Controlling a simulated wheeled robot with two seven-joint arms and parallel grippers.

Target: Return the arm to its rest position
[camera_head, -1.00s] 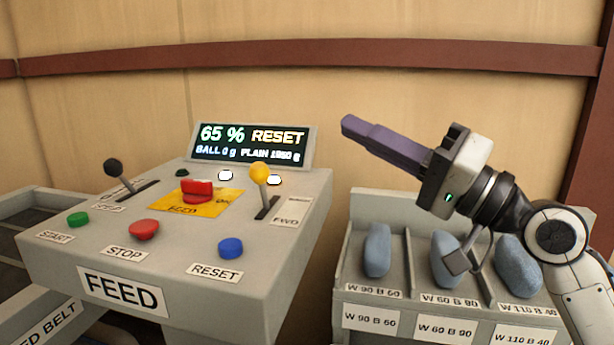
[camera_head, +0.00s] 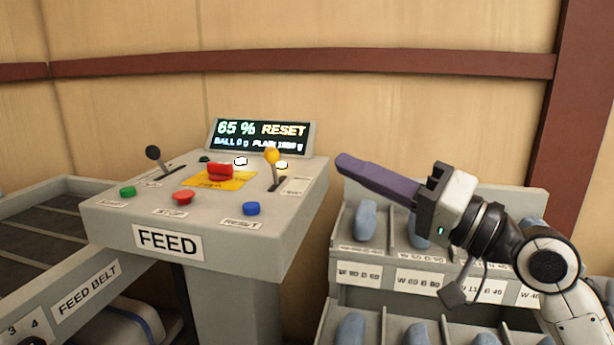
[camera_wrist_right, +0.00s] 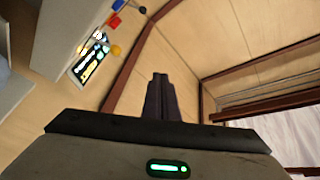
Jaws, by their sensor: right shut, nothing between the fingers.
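My right gripper (camera_head: 342,162) is at the right of the head view, its purple fingers shut together and empty. It points up and to the left, in front of the rack and right of the feed console. In the right wrist view, the closed fingers (camera_wrist_right: 160,78) stand out against the wall, touching nothing. My left gripper does not show in either view.
The FEED console (camera_head: 105,215) has buttons, levers and a screen (camera_head: 262,137) reading 65 % RESET. The FEED BELT (camera_head: 30,313) is at the left. A grey rack (camera_head: 372,255) with labelled slots holds several blue-grey pillows, partly behind my arm. The wall is behind.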

